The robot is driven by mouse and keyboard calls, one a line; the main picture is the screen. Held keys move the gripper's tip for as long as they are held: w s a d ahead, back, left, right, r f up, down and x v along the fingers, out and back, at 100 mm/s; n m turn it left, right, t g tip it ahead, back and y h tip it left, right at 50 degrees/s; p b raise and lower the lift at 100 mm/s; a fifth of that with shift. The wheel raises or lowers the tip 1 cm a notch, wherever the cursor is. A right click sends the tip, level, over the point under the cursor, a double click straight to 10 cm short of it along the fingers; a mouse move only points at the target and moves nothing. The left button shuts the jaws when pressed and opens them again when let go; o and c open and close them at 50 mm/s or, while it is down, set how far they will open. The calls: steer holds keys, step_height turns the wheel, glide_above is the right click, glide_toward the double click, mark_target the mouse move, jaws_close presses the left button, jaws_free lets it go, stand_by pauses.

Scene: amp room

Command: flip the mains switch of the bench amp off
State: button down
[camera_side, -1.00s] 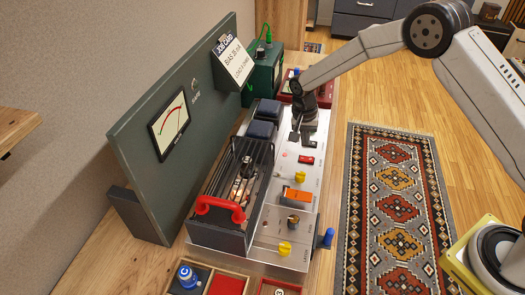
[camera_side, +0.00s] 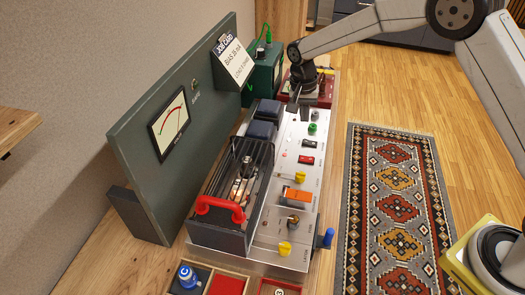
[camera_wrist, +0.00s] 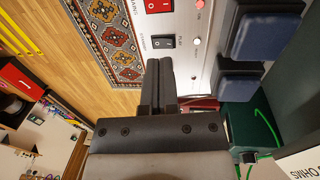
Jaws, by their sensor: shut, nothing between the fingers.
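The bench amp (camera_side: 262,228) has a silver top panel with a row of controls along its right side. A red rocker (camera_side: 306,160) sits on it; in the wrist view the red rocker (camera_wrist: 158,5) is cut by the top edge, beside lettering that seems to read MAINS. A black rocker (camera_side: 309,143) beside it is marked STANDBY in the wrist view (camera_wrist: 161,43). I cannot tell which way either rocker is tilted. My gripper (camera_side: 295,106) is shut and empty near the amp's far end, past both rockers. Its fingertips (camera_wrist: 159,66) appear close to the black rocker in the wrist view.
A green button (camera_side: 312,128), yellow knobs (camera_side: 284,248) and an orange part (camera_side: 297,196) line the panel. Dark transformer blocks (camera_side: 261,131) and a caged part with a red handle (camera_side: 219,208) stand left.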

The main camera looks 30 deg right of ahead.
mark_target(311, 159)
steer(key=shift+s+d+r, duration=0.15)
steer(key=shift+s+d, duration=0.25)
steer(key=shift+s, duration=0.15)
steer(key=f, duration=0.9)
steer(key=s+d+f, duration=0.1)
steer(key=f, duration=0.4)
steer(key=shift+s+d, duration=0.1)
stand_by(0.4)
steer(key=shift+s+d+f, duration=0.1)
steer(key=shift+s+f, duration=0.05)
steer(key=shift+f, duration=0.2)
